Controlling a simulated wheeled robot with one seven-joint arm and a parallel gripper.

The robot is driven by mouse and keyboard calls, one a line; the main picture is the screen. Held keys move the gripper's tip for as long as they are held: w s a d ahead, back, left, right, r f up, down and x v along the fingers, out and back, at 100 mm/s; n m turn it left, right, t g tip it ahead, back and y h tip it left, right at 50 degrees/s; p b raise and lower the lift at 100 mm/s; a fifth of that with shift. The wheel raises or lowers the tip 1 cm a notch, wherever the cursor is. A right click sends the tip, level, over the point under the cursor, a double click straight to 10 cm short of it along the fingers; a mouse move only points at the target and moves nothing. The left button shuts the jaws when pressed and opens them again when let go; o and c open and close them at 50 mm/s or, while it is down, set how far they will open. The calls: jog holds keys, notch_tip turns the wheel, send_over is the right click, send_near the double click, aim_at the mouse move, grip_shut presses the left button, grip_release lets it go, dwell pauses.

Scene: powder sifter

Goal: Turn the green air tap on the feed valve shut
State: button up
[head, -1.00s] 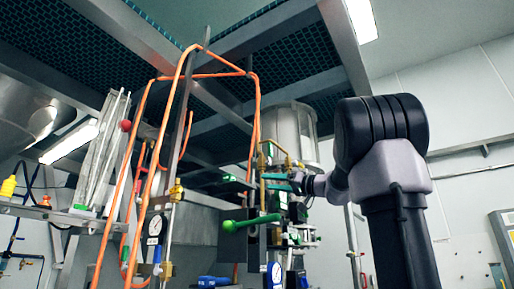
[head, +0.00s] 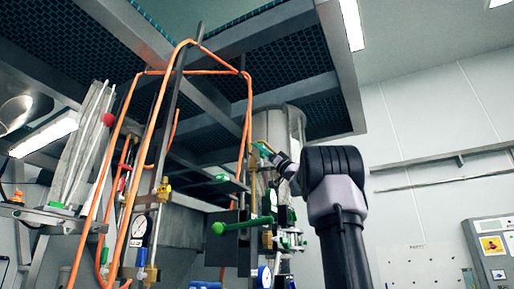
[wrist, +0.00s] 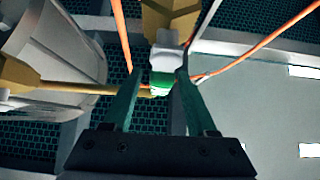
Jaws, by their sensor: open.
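The small tap (wrist: 160,80), white with a green end, shows in the middle of the wrist view, below a brass valve body (wrist: 172,18). My gripper (wrist: 157,76) is open, one dark green finger on each side of the tap in the picture. I cannot tell whether the fingers touch it or how deep it lies between them. In the head view my gripper (head: 264,150) points up and left near the brass pipework, in front of the pale feed hopper (head: 280,128). The tap is too small to make out there.
Orange hoses (head: 140,150) loop over an upright post at the left. A green lever (head: 240,226) with a ball end sticks out below my gripper. A brass pipe (wrist: 80,87) runs left of the tap. Grated steel framing (head: 270,60) hangs overhead.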

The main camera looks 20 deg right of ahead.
jog(key=shift+x, duration=1.45)
grip_shut()
dwell(0.4)
